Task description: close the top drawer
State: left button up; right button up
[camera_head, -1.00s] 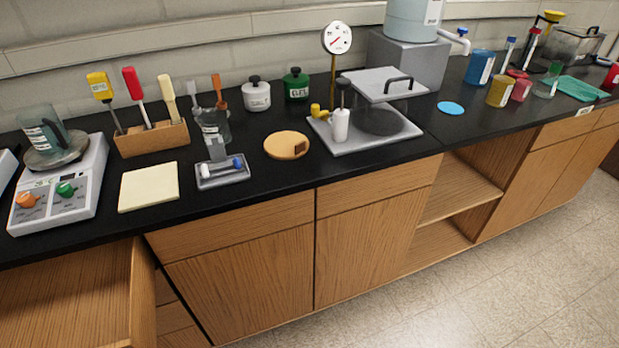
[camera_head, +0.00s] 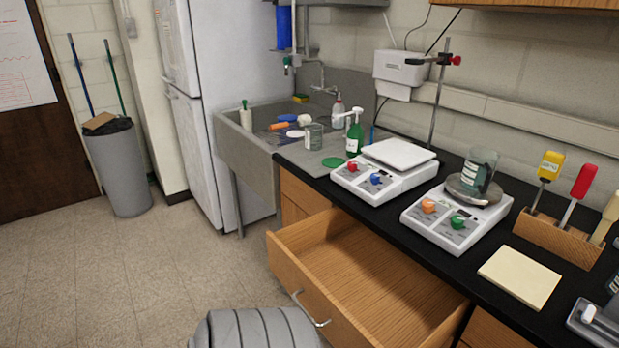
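The top drawer (camera_head: 345,275) is wooden and pulled well out from under the black counter, in the lower middle of the head view. Its inside looks empty. A curved metal handle (camera_head: 310,308) is on its front panel. A grey ribbed, rounded shape at the bottom edge, close to the drawer front, may be part of my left arm; I cannot tell. Neither of my grippers shows in the view.
Two balances (camera_head: 384,171) (camera_head: 457,214) stand on the black counter (camera_head: 400,221) above the drawer. A sink (camera_head: 245,150) and fridge (camera_head: 205,120) are behind, and a grey bin (camera_head: 118,170) stands left. The tiled floor (camera_head: 130,270) left of the drawer is clear.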

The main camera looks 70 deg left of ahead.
aim_at(361, 291)
jog(key=u, duration=2.5)
jog(key=k, duration=0.45)
jog(key=z, duration=1)
jog(key=i, duration=0.7)
jog(key=u, duration=0.45)
